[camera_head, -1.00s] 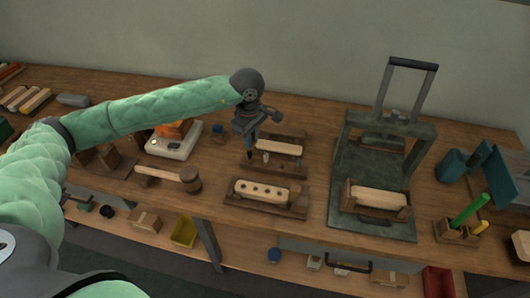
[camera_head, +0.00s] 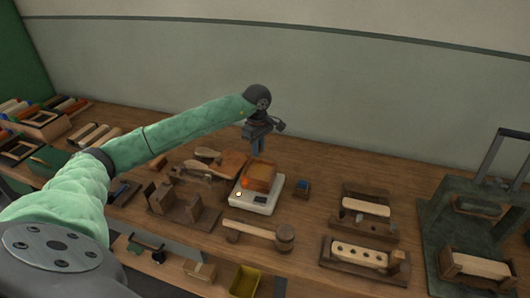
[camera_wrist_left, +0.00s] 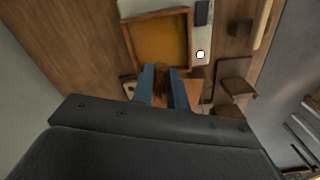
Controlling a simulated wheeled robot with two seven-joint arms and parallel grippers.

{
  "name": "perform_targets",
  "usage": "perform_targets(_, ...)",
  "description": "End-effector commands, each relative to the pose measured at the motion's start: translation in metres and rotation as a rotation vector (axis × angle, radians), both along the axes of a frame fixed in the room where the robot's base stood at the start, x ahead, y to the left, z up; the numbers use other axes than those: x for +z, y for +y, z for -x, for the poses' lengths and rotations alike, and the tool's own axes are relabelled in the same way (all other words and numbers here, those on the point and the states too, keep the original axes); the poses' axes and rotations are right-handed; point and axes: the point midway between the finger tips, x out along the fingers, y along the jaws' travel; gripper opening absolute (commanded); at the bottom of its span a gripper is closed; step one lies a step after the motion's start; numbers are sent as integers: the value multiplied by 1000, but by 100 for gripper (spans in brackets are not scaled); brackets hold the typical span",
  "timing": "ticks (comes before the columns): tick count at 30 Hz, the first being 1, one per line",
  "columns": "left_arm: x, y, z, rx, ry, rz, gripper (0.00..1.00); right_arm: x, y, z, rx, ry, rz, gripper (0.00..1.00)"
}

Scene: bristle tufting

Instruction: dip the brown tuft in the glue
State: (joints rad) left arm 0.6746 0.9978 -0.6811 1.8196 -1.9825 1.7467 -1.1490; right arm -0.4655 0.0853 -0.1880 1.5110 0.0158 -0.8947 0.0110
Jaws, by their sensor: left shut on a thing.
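My left gripper (camera_head: 257,146) hangs just above the glue tray in the head view, its fingers pointing down. In the left wrist view its blue fingers (camera_wrist_left: 163,84) are shut on a brown tuft (camera_wrist_left: 162,91), which shows between them. The glue tray has a wooden rim (camera_wrist_left: 126,38) and amber glue (camera_wrist_left: 160,42) inside. The fingertips show at the tray's near edge in the wrist view; I cannot tell whether the tuft touches the glue. In the head view the tray (camera_head: 259,176) sits on a white warmer (camera_head: 262,207). My right gripper is not in view.
Brush blocks in wooden holders (camera_head: 360,252) and a green press (camera_head: 440,212) are farther right. Wooden stands (camera_head: 182,207) are on the left.

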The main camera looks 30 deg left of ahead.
Motion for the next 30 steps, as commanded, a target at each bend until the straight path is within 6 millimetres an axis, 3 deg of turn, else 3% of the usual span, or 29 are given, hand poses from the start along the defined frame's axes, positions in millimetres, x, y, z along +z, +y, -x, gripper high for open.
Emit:
perform_targets(10, -24, 0, 0, 0, 1, 0, 0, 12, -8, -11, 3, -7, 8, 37)
perform_targets(20, -47, 0, 0, 0, 0, -1, 0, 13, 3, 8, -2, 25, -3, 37)
perform_targets(30, -57, 0, 0, 0, 0, 0, 0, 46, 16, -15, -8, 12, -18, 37)
